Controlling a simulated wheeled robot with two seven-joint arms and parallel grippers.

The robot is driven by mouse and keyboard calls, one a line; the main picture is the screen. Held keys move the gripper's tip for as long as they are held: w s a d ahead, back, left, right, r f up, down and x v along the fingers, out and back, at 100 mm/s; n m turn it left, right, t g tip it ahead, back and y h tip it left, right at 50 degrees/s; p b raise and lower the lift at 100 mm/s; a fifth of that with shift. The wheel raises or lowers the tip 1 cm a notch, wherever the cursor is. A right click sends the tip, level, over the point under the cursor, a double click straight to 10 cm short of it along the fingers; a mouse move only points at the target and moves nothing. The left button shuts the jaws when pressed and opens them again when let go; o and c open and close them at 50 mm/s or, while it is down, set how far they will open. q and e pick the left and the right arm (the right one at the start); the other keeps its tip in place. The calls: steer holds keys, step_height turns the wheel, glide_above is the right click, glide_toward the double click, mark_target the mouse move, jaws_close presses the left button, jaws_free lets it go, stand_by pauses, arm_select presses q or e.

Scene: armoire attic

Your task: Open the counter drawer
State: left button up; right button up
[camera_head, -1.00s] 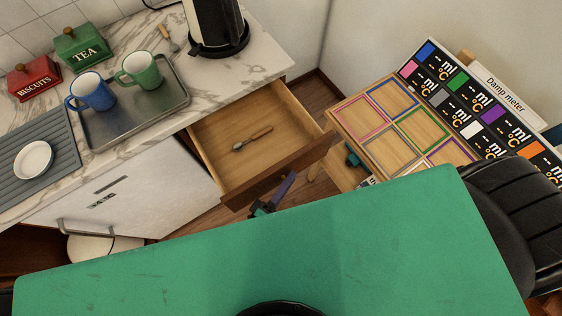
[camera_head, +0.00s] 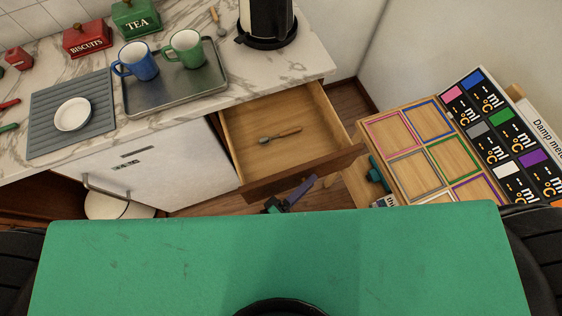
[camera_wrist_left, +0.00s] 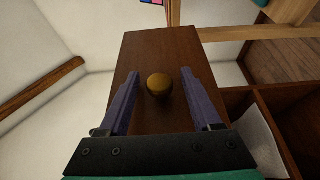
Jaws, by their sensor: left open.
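The counter drawer (camera_head: 290,135) stands pulled out from under the marble counter, and its inside is visible in the head view. A spoon with a wooden handle (camera_head: 283,135) lies in it. The dark wood drawer front (camera_head: 318,168) faces my body. My left gripper (camera_head: 314,180) is just in front of it, partly hidden by my green body. In the left wrist view, the drawer front (camera_wrist_left: 150,50) carries a round brass knob (camera_wrist_left: 159,85). My open left gripper (camera_wrist_left: 158,90) has a purple finger on each side of the knob, with gaps. My right gripper is not in view.
The counter (camera_head: 285,75) holds a metal tray (camera_head: 190,95) with a blue mug (camera_head: 138,62) and a green mug (camera_head: 184,50), tins, and a kettle (camera_head: 265,20). A wooden rack with coloured frames (camera_head: 425,150) stands right of the drawer. Some floor shows between them.

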arm_select(q)
steer(key=b+v, duration=0.1)
steer(key=v, duration=1.3)
steer(key=shift+s+a+b, duration=0.25)
steer(key=shift+b, duration=0.05)
steer(key=shift+f, duration=0.1)
